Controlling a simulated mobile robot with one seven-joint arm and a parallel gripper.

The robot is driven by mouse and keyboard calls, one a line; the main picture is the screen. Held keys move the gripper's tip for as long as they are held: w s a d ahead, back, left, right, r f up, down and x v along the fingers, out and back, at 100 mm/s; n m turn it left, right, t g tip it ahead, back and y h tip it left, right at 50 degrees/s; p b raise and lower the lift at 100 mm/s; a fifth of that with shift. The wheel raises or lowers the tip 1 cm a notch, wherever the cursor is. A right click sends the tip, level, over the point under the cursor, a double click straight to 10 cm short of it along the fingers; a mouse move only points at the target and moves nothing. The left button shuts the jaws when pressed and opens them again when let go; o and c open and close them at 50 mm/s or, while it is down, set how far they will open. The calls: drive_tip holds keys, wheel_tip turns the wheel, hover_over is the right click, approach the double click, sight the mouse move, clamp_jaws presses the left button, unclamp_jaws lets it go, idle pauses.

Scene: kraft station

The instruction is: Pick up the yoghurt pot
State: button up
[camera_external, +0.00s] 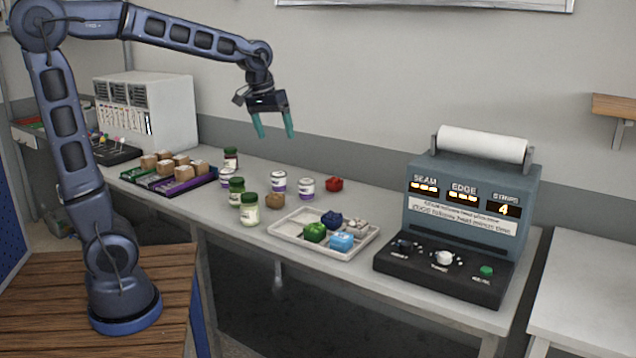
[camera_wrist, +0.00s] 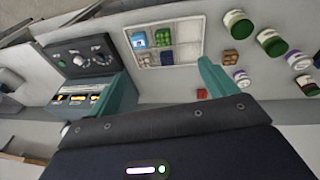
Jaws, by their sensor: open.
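Small white pots with purple bands, which look like yoghurt pots, stand on the bench. One pot (camera_external: 306,188) is right of a second pot (camera_external: 278,181), and a third (camera_external: 228,175) is farther left. Which one the task means, I cannot tell. My gripper (camera_external: 275,131) is open and empty, high above the bench, fingers pointing down. Its two teal fingers also show in the wrist view (camera_wrist: 167,84), apart from every pot.
Green-lidded jars (camera_external: 249,209) stand close to the pots. A divided tray (camera_external: 357,246) holds several small coloured items. A red item (camera_external: 334,184) and a brown one (camera_external: 275,201) are nearby. A control console (camera_external: 452,230) stands right; a crate of boxes (camera_external: 185,182) sits left.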

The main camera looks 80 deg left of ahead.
drive_tip(key=w+a+f+n, duration=0.1)
drive_tip(key=w+a+n, duration=0.15)
drive_tip(key=a, duration=0.35)
drive_tip(key=w+a+f+n, duration=0.2)
drive_tip(key=w+a, duration=0.1)
drive_tip(key=a, duration=0.3)
drive_tip(key=n+g, duration=0.3)
drive_tip(key=n, duration=0.7)
hover_over(279, 173)
wheel_tip(279, 173, down, 18)
drive_tip(key=shift+m+h, duration=0.25)
drive_tip(key=shift+h, duration=0.05)
drive_tip(key=f, duration=0.5)
drive_tip(key=shift+s+d+f, duration=0.1)
drive_tip(key=shift+s+f, duration=0.1)
drive_tip(key=shift+f, duration=0.2)
drive_tip(key=shift+w+a+f, duration=0.1)
drive_tip(key=shift+f, duration=1.2)
drive_tip(key=shift+a+f, duration=0.1)
drive_tip(key=shift+f, duration=1.15)
drive_tip(key=shift+c, duration=0.5)
